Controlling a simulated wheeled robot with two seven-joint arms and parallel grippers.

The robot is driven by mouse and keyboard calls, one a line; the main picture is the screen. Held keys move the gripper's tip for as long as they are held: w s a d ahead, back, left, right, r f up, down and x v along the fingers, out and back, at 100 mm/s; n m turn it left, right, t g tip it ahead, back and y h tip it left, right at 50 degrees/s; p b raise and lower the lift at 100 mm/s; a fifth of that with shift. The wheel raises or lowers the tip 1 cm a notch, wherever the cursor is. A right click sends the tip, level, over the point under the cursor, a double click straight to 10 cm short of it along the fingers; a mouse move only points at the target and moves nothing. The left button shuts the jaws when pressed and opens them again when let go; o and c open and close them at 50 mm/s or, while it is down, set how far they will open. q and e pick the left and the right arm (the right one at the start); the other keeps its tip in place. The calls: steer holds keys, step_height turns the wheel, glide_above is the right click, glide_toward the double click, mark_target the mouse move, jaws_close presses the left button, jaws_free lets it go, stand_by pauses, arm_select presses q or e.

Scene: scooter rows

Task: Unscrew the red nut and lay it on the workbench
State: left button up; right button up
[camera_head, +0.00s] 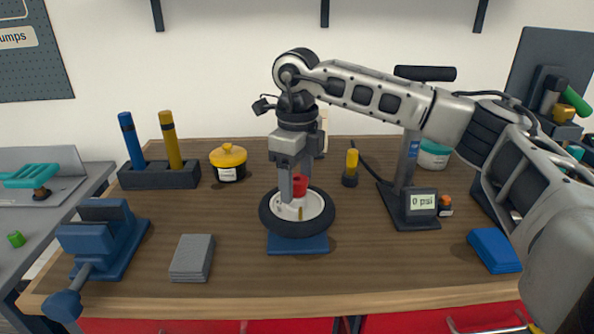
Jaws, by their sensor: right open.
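The red nut (299,184) is at the middle of a small wheel with a black tyre (270,217) and a pale hub. The wheel rests on a blue stand (297,244) on the wooden workbench (240,270). My right gripper (293,190) points down over the wheel, its fingers at the red nut. Its jaws are open, and a finger partly hides the nut. I cannot tell whether the fingers touch it. My left gripper is not in view.
A blue vise (105,240) and a grey block (192,258) lie left of the wheel. A yellow-lidded pot (228,162) stands behind. A pump with a gauge (421,204) and a blue block (494,250) are on the right. The front middle of the bench is bare.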

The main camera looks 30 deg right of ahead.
steer(key=shift+c, duration=0.3)
steer(key=c, duration=1)
steer(key=n, duration=0.6)
steer(key=shift+n+p, duration=0.3)
steer(key=shift+p, duration=0.1)
steer(key=n, duration=1.5)
steer(key=o, duration=1)
steer(key=shift+o, duration=0.2)
